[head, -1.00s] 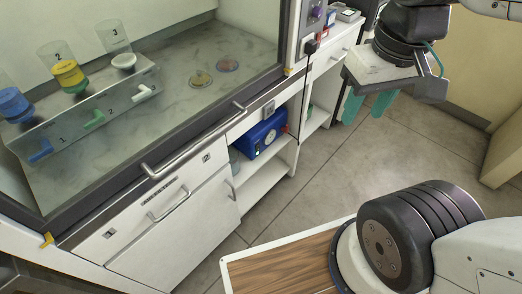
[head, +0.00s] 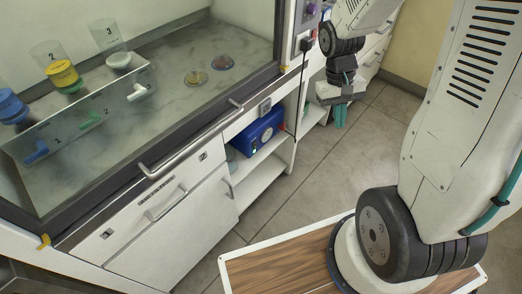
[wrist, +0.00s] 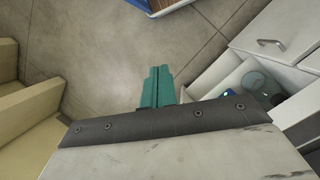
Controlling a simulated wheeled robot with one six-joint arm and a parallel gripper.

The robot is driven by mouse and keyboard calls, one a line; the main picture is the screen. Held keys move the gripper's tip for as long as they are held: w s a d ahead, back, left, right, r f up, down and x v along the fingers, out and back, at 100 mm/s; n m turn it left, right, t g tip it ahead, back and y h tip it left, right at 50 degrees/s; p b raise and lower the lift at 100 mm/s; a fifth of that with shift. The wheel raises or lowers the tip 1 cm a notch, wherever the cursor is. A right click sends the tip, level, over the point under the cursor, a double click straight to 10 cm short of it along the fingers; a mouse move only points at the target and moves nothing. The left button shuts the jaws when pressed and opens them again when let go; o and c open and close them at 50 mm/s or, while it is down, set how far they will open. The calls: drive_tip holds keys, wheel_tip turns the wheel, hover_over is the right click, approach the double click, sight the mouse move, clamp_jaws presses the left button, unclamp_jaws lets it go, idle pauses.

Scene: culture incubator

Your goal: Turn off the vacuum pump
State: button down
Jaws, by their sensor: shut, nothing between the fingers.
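A bit of blue with a light shows at the right in the wrist view (wrist: 228,93). My gripper (head: 340,116), with green fingers pointing down, is to the right of the pump and apart from it. In the wrist view its green fingers (wrist: 157,84) are together and empty, above the floor.
The fume hood's handle (head: 190,140) juts out above the cabinet (head: 160,215). Behind the glass are several coloured valves, cups and two dishes (head: 222,62). A dark plug and cord (head: 306,44) hang right of the hood. Grey floor (head: 300,195) lies free before the shelf.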

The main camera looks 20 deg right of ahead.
sight(256, 146)
drive_tip(key=w+d+f+m+t, duration=0.1)
drive_tip(key=w+d+f, duration=0.15)
drive_tip(key=f, duration=0.85)
drive_tip(key=w+d+f+t+y, duration=0.1)
drive_tip(key=w+f, duration=0.2)
drive_tip(key=f, duration=0.7)
drive_tip(key=w+d+f+m+t, duration=0.1)
drive_tip(key=w+d+f+t, duration=0.15)
drive_tip(key=f, duration=0.85)
drive_tip(key=a+f+m+t+y, duration=0.15)
drive_tip(key=a+f, duration=0.25)
drive_tip(key=f, duration=0.4)
drive_tip(key=a+f+m+t+y, duration=0.1)
drive_tip(key=a+f+t+y, duration=0.2)
drive_tip(key=f, duration=0.5)
drive_tip(key=w+a+r+m+t+y, duration=0.3)
drive_tip(key=w+a+r+m+t, duration=0.2)
drive_tip(key=r+t, duration=0.3)
drive_tip(key=shift+w+r+t+y, duration=0.15)
drive_tip(key=shift+w+t+y, duration=0.2)
drive_tip(key=shift+w, duration=0.45)
drive_tip(key=shift+m, duration=0.25)
drive_tip(key=x, duration=1.4)
